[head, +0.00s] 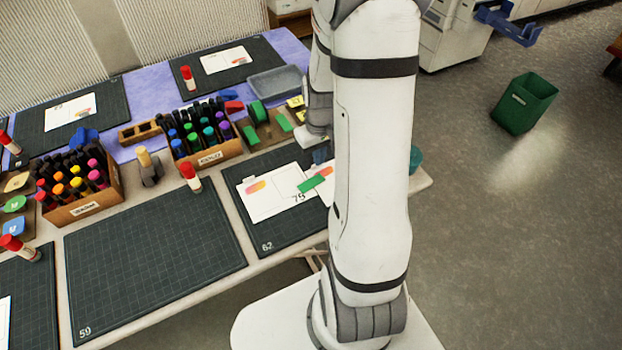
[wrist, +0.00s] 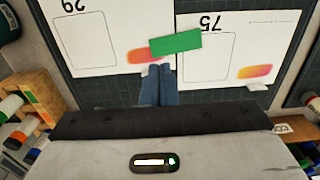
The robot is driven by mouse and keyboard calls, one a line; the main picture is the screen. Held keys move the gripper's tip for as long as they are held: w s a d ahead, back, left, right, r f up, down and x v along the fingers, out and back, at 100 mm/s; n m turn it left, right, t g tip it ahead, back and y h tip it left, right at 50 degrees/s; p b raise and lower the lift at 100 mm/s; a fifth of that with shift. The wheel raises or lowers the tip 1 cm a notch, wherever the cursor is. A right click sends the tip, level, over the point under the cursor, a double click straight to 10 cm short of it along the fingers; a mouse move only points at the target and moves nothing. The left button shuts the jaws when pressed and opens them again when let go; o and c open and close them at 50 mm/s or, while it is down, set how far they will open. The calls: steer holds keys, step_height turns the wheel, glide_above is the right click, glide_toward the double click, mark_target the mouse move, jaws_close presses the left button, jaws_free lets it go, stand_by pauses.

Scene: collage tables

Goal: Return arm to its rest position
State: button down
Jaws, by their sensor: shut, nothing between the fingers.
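My gripper (wrist: 160,70) shows in the wrist view as two blue fingers pressed together with nothing between them. It is over a dark mat (wrist: 105,92) with white cards on it. The fingertips are just short of a green strip (wrist: 176,43), which lies across the edges of two cards. In the head view my arm stands large at the centre right, with the gripper (head: 320,156) low behind it, partly hidden, above the cards. The green strip (head: 312,184) shows beside my arm. I cannot tell whether the fingertips touch the cards.
The card at left (head: 268,200) lies on the mat (head: 285,236). Boxes of markers (head: 210,152) (head: 85,208), a grey tray (head: 275,82) and red-capped glue sticks (head: 190,177) stand on the table. A green bin (head: 525,103) stands on the open floor at right.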

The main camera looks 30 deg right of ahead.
steer(key=shift+r, duration=0.25)
stand_by(0.3)
steer(key=s+a+r+t, duration=0.1)
steer(key=s+a+r, duration=0.5)
steer(key=r, duration=0.3)
steer(key=s+a+r+t, duration=0.1)
steer(key=s+a+r, duration=0.5)
steer(key=r, duration=0.4)
steer(key=shift+s+t, duration=0.15)
steer(key=shift+t, duration=0.25)
steer(key=shift+s+f, duration=0.1)
